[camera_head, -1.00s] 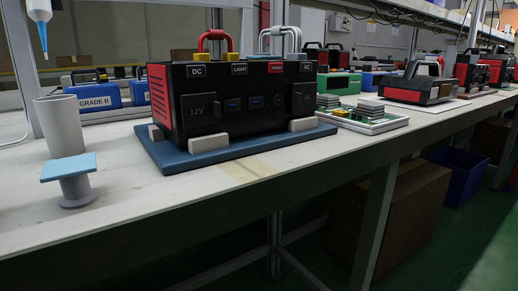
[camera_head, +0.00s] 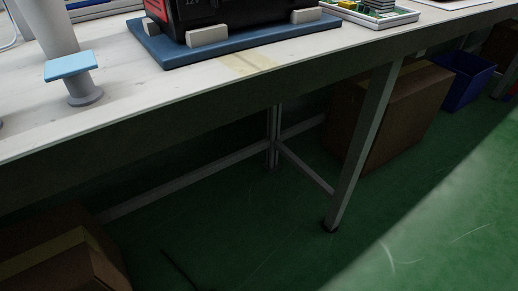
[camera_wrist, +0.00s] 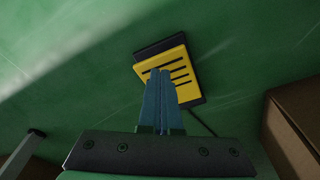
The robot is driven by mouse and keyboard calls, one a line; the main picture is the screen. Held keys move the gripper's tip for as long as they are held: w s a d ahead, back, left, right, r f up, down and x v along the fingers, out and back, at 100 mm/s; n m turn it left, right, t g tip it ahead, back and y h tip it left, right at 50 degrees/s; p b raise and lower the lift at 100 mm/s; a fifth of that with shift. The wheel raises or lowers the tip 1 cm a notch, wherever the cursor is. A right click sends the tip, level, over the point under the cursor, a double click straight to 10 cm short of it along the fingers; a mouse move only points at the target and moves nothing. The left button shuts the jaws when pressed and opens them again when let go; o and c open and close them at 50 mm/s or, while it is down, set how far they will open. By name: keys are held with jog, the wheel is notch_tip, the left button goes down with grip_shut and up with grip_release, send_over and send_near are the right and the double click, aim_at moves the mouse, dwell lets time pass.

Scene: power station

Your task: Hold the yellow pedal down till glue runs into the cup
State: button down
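The yellow pedal (camera_wrist: 176,66), with black slots and a dark base, lies on the green floor in the wrist view. My gripper (camera_wrist: 160,72) has its two blue-grey fingers together with nothing between them. Its tips overlap the pedal's near part in the picture; I cannot tell whether they touch it or whether it is pressed. In the head view the pale grey cup (camera_head: 50,24) stands at the upper left of the bench, cut by the frame's top edge; its inside is hidden. The glue nozzle is out of view now. My gripper and the pedal do not show in the head view.
A small stand with a light blue top (camera_head: 72,66) is by the cup. A power unit sits on a blue base (camera_head: 165,52). Under the bench (camera_head: 120,84) are a bench leg (camera_head: 362,150) and cardboard boxes (camera_head: 400,110). A box (camera_wrist: 295,120) also shows right in the wrist view.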

jog(key=shift+r+p, duration=2.3)
jog(key=shift+r, duration=0.2)
jog(key=shift+f, duration=0.1)
